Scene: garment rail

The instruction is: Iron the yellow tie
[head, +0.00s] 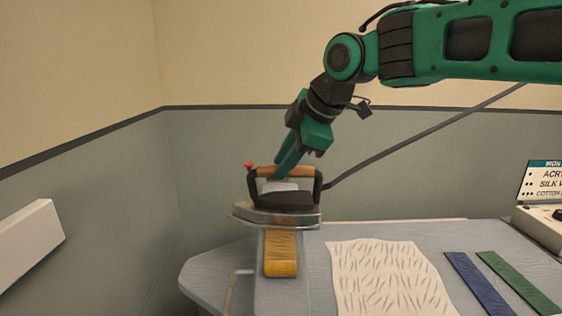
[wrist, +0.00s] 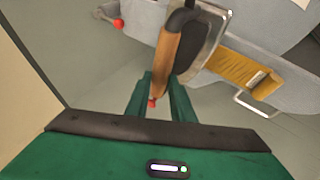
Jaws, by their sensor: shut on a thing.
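The iron (head: 277,212) has a metal soleplate, black body and wooden handle. It is over the far part of the yellow tie (head: 281,254), which lies on a narrow raised grey board; I cannot tell whether the soleplate touches it. My gripper (head: 281,172) is shut on the iron's handle from above. In the wrist view my gripper (wrist: 163,95) has its fingers around the handle of the iron (wrist: 205,40), and the yellow tie (wrist: 240,72) shows beside the soleplate with a small pale label. The iron hides part of the tie.
A wrinkled cream cloth (head: 388,277), a blue strip (head: 480,284) and a green strip (head: 519,279) lie on the grey table (head: 445,237). A grey cord (head: 425,136) rises from the iron to the upper right. A white unit with a fabric sign (head: 543,180) stands at right.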

